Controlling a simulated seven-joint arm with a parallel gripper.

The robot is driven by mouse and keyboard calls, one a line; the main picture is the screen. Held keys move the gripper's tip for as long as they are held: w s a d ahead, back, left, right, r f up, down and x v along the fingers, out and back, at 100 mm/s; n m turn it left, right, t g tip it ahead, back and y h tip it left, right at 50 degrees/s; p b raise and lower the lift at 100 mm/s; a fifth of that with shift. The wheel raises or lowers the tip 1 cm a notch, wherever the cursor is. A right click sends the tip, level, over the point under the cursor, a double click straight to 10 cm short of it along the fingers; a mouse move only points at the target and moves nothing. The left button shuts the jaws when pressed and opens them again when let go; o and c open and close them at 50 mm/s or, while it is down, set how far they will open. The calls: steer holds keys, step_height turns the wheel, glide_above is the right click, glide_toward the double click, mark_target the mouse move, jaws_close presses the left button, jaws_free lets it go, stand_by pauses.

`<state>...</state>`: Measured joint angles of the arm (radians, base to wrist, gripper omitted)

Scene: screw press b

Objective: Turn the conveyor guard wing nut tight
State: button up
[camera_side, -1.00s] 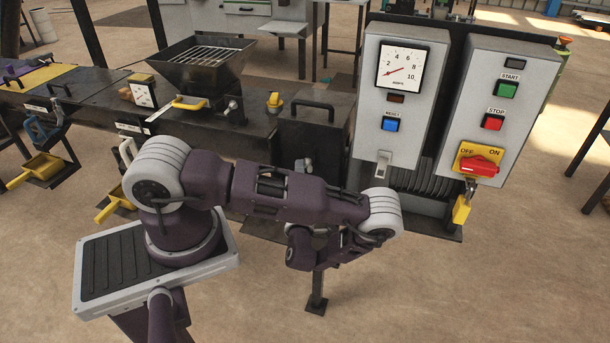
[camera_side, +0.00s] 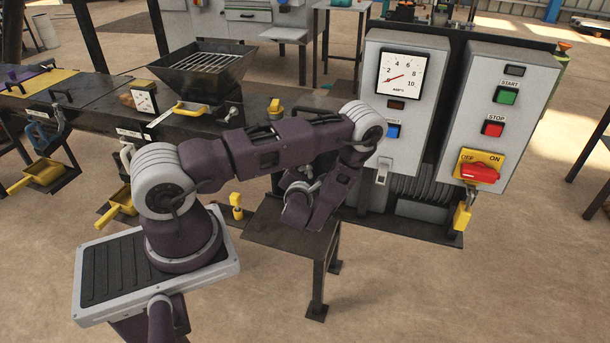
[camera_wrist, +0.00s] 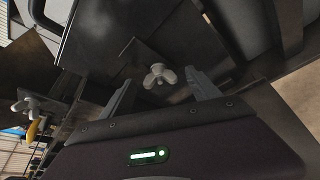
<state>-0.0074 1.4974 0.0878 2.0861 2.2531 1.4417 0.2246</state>
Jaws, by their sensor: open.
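A grey wing nut (camera_wrist: 160,76) sits on a dark metal plate near the middle of the wrist view. My gripper (camera_wrist: 162,88) is open, with one finger on either side of the wing nut in the picture. The fingers look apart from it, and their exact distance is unclear. In the side view my arm hides the gripper's fingertips and this wing nut. A second grey wing-shaped fastener (camera_wrist: 36,104) shows at the left of the wrist view, with a yellow part below it.
A dark small table (camera_side: 285,236) stands below my wrist. The grey gauge box (camera_side: 402,140) and the switch box (camera_side: 497,120) with a red rotary switch (camera_side: 479,173) stand to the right. A hopper (camera_side: 203,68) rises from the conveyor bench behind my arm.

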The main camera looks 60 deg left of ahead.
steer(key=c, duration=1.4)
steer(key=shift+w+d+m+y, duration=0.15)
steer(key=shift+m+y, duration=0.25)
steer(key=shift+m, duration=0.2)
steer(key=shift+o, duration=0.2)
steer(key=shift+m+g+y, duration=0.3)
steer(key=shift+m, duration=0.2)
steer(key=o, duration=1.4)
steer(key=shift+c, duration=0.2)
steer(key=v, duration=0.7)
steer(key=shift+r, duration=0.1)
